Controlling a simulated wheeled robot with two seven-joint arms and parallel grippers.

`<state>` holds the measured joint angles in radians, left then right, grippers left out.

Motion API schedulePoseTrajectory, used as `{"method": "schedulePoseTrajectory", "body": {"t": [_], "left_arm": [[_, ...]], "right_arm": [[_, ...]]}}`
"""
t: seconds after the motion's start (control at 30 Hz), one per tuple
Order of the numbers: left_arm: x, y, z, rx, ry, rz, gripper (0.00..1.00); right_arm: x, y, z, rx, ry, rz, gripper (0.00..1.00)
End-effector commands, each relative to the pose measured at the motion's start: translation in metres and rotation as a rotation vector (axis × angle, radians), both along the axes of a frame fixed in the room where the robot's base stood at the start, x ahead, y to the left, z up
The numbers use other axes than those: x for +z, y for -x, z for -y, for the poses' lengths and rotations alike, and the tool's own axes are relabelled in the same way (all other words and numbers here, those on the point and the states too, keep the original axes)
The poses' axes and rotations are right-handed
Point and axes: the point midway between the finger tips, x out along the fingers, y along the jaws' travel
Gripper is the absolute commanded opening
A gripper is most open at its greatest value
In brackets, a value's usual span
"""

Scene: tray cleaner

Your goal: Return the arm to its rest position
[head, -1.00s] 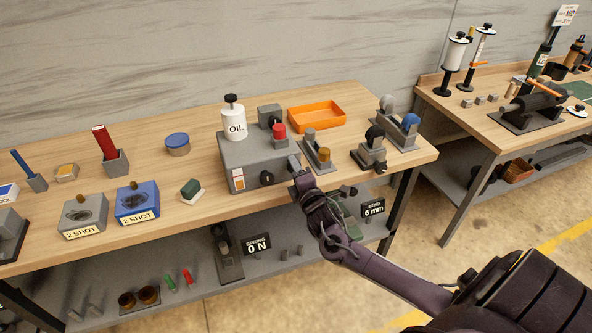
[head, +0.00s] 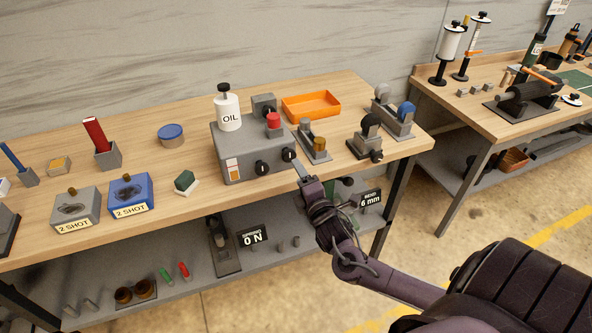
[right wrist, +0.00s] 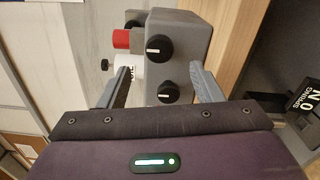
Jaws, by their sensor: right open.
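My right gripper (head: 302,170) is at the front edge of the workbench, just in front of the grey machine box (head: 235,158) with black knobs. In the right wrist view its two fingers (right wrist: 160,85) are apart with nothing between them. Beyond them the box's face shows two black knobs (right wrist: 159,48) with white marks. The box carries a white OIL bottle (head: 228,112) and a red button (head: 273,121). The right arm reaches in from the lower right. My left gripper is not in view.
An orange tray (head: 311,104) sits behind the box. Grey fixtures (head: 370,140) stand to its right. Blue and grey 2 SHOT blocks (head: 131,194) are to the left. A lower shelf (head: 200,262) holds small parts. A second bench (head: 497,130) stands at right, with open floor in front.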

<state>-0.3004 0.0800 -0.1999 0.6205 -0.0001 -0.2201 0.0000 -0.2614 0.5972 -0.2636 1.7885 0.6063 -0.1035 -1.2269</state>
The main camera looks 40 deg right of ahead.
Motion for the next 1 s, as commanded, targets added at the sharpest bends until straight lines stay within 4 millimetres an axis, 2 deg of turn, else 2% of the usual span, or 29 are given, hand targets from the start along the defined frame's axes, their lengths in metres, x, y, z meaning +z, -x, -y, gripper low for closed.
{"method": "schedulePoseTrajectory", "body": {"t": [0.13, 0.67, 0.77, 0.83, 0.97, 1.0], "left_arm": [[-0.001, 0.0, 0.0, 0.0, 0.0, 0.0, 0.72], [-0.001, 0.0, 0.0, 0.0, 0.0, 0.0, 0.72], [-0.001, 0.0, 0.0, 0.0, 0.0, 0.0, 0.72], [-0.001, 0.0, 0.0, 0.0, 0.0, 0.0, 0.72], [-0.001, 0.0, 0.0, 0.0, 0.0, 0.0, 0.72], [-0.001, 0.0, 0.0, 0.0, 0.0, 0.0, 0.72]], "right_arm": [[0.001, 0.005, -0.001, -0.001, 0.0, 0.001, 0.59], [-0.004, 0.006, -0.001, -0.002, -0.007, -0.006, 0.59], [-0.028, 0.008, 0.004, -0.013, -0.049, -0.045, 0.59], [-0.062, 0.013, 0.009, -0.031, -0.11, -0.099, 0.59], [-0.152, 0.038, 0.017, -0.092, -0.287, -0.239, 0.59], [-0.181, 0.049, 0.018, -0.117, -0.348, -0.285, 0.59]]}}
